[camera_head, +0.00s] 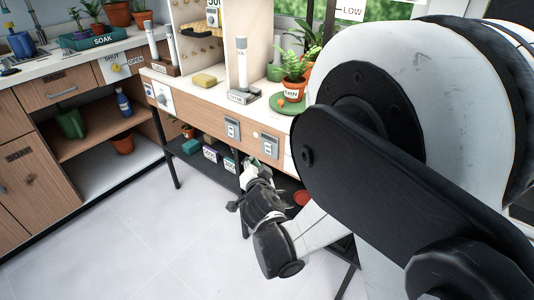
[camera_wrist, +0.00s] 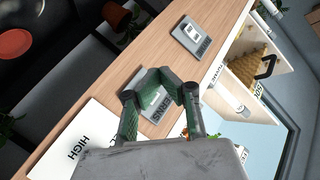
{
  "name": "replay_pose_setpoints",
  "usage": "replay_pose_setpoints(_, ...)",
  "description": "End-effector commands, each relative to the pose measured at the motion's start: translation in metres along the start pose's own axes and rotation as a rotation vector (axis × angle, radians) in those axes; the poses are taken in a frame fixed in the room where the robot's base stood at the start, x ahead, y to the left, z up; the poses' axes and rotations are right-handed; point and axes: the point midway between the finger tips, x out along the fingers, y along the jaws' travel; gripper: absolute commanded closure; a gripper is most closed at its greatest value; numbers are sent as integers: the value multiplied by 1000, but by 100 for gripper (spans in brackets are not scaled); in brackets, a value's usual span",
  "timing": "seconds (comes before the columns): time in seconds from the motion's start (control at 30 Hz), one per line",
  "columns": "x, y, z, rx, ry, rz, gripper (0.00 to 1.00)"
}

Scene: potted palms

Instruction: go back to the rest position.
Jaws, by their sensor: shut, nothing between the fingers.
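My gripper (camera_head: 251,163) hangs in front of the potting bench, low by its wooden front edge, in the head view. In the wrist view my gripper (camera_wrist: 164,78) has its green-and-black fingers brought together at the tips, with nothing between them. Behind the fingers is a grey labelled switch plate (camera_wrist: 154,107) on the wooden front, partly hidden by them. A second grey plate (camera_wrist: 192,38) sits farther along. In the head view the two plates are the left one (camera_head: 232,130) and the right one (camera_head: 269,146). I cannot tell whether the fingers touch the front.
A potted palm (camera_head: 293,68) stands on a green saucer (camera_head: 276,101) on the bench top. A yellow sponge (camera_head: 204,80) lies nearby. The dark lower shelf (camera_head: 207,170) holds boxes. My arm hides the right side; the pale floor (camera_head: 130,235) at left is clear.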

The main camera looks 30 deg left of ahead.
Motion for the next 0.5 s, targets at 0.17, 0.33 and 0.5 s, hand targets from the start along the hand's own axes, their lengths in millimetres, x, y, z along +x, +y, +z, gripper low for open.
replay_pose_setpoints(0.17,-8,-5,6,0,0,-1,100)
replay_pose_setpoints(0.33,-9,-6,6,0,1,-1,100)
replay_pose_setpoints(0.5,-8,-6,6,0,1,0,100)
